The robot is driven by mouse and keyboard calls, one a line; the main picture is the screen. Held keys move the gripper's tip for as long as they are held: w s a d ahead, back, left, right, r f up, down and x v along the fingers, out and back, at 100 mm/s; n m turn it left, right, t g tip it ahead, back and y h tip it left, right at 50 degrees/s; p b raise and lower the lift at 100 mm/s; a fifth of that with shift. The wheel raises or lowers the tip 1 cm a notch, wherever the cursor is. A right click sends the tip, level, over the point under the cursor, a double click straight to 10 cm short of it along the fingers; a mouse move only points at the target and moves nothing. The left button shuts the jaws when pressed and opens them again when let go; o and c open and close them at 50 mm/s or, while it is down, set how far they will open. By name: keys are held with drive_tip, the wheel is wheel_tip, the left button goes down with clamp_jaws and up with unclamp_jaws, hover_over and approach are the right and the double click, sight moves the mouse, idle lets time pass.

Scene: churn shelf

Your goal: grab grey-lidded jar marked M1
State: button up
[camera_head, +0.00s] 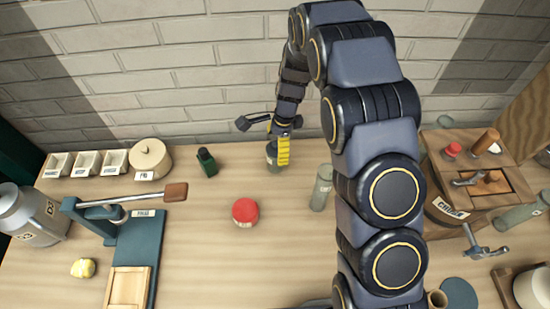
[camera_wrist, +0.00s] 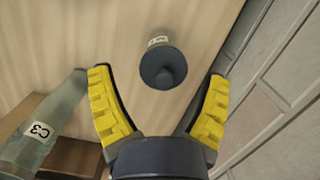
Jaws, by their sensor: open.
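A jar with a dark grey lid and knob (camera_wrist: 163,68) stands on the wooden top, seen from above in the wrist view. Part of a pale label shows at its edge, too small for me to read surely. In the head view the grey jar (camera_head: 271,152) is partly hidden by my gripper (camera_head: 283,152). In the wrist view my gripper (camera_wrist: 160,80) has its yellow fingers spread wide, with the lid between and slightly beyond the tips. Neither finger visibly touches it.
A grey-green cylinder marked C3 (camera_wrist: 38,130) stands close to my left finger in the wrist view; it also shows in the head view (camera_head: 320,188). A red-lidded jar (camera_head: 245,211) and a dark green bottle (camera_head: 207,162) stand left. The brick wall (camera_head: 230,95) is close behind.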

drive_tip(key=f, duration=0.4)
drive_tip(key=shift+w+a, duration=0.1)
drive_tip(key=shift+a, duration=0.25)
drive_tip(key=c, duration=1.1)
drive_tip(key=shift+r, duration=0.1)
drive_tip(key=shift+c, duration=0.2)
